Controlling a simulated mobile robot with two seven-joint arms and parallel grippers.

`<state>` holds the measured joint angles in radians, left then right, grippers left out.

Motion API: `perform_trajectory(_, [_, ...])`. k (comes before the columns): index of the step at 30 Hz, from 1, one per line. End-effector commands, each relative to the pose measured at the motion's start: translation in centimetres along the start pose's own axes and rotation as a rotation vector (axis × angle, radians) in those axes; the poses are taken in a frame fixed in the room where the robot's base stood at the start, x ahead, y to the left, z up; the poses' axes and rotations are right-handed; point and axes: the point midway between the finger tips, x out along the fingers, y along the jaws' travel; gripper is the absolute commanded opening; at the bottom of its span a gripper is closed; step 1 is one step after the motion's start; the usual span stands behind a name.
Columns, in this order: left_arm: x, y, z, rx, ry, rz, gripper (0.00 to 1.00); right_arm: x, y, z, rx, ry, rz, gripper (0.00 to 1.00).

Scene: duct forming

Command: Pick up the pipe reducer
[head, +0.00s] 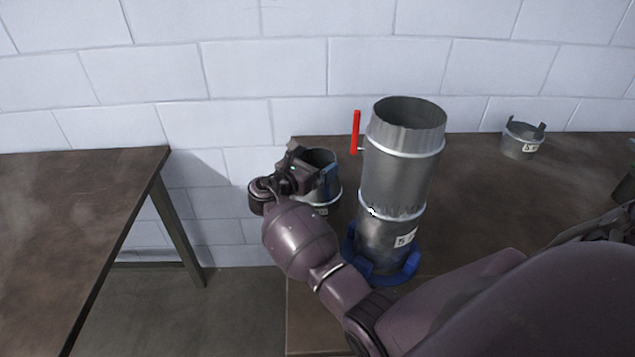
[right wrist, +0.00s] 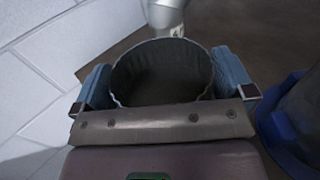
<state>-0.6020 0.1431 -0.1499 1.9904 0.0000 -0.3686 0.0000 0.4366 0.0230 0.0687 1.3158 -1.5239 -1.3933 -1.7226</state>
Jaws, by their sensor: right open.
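The pipe reducer, a short round grey metal piece (head: 322,158), stands at the left end of the brown table, partly hidden by my right gripper (head: 316,177). In the right wrist view its open round mouth (right wrist: 163,75) lies between the two blue fingers (right wrist: 164,88), one on each side. The right gripper is open around the reducer; I cannot tell whether either finger touches it. My left gripper is not in view.
A tall metal duct (head: 402,165) with a red handle (head: 356,132) stands in a blue ring (head: 384,276) just right of the reducer. A short tabbed metal piece (head: 521,141) stands further right. Another table (head: 70,210) is at left, across a floor gap.

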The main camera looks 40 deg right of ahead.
Motion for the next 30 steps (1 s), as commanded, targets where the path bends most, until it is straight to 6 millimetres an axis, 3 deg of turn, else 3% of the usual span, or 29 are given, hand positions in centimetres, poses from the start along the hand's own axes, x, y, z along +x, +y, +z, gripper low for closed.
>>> perform_trajectory(2, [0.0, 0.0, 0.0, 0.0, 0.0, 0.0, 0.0, 0.0, 0.0, 0.0, 0.0, 0.0, 0.0, 0.95])
perform_trajectory(13, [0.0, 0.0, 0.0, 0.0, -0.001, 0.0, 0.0, -0.1, 0.0, 0.0, -0.001, 0.0, 0.0, 0.4])
perform_trajectory(23, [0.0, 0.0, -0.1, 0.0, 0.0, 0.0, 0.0, -0.1, 0.0, 0.6, 0.001, -0.001, 0.0, 0.39])
perform_trajectory(30, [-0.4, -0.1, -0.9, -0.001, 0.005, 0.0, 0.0, -0.1, 0.1, 4.7, 0.007, -0.003, 0.0, 0.39])
